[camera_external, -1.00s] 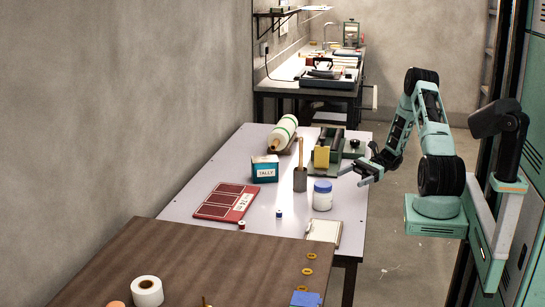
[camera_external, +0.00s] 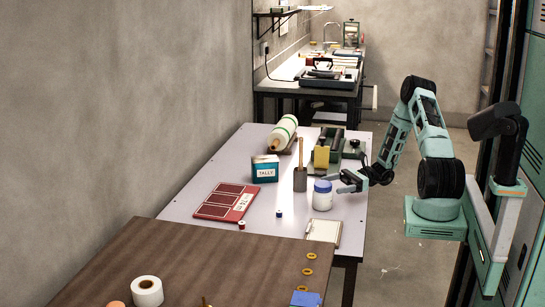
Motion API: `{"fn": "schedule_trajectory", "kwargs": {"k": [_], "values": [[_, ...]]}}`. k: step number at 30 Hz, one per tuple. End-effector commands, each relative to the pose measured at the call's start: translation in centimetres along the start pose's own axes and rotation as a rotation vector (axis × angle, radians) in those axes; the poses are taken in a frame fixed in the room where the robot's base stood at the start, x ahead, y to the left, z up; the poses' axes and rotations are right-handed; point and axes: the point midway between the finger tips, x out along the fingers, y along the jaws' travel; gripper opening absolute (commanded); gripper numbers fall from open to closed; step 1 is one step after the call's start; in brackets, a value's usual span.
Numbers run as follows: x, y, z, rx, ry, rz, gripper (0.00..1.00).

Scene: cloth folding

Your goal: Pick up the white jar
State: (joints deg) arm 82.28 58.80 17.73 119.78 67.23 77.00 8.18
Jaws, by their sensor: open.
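The white jar (camera_external: 322,199) with a blue lid stands upright on the light table (camera_external: 190,203), near its right edge. My gripper (camera_external: 333,183) is open, with its fingers pointing left. It is at the jar's right side, at about lid height. The fingers look very close to the jar, but I cannot tell whether they touch it or lie on both sides of it.
A green device with a yellow block (camera_external: 321,157) stands behind.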

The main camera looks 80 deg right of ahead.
Motion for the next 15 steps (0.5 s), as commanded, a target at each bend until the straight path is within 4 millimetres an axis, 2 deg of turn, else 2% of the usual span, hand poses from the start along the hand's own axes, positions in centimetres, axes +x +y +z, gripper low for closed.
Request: {"fn": "schedule_trajectory", "kwargs": {"k": [5, 12, 15], "values": [[1.5, -0.1, -0.1, 0.001, -0.001, 0.003, 0.81], [4.8, -0.4, -0.1, 0.0, 0.0, 0.002, 0.81], [5.3, -0.4, -0.1, 0.0, -0.001, 0.0, 0.81]]}}
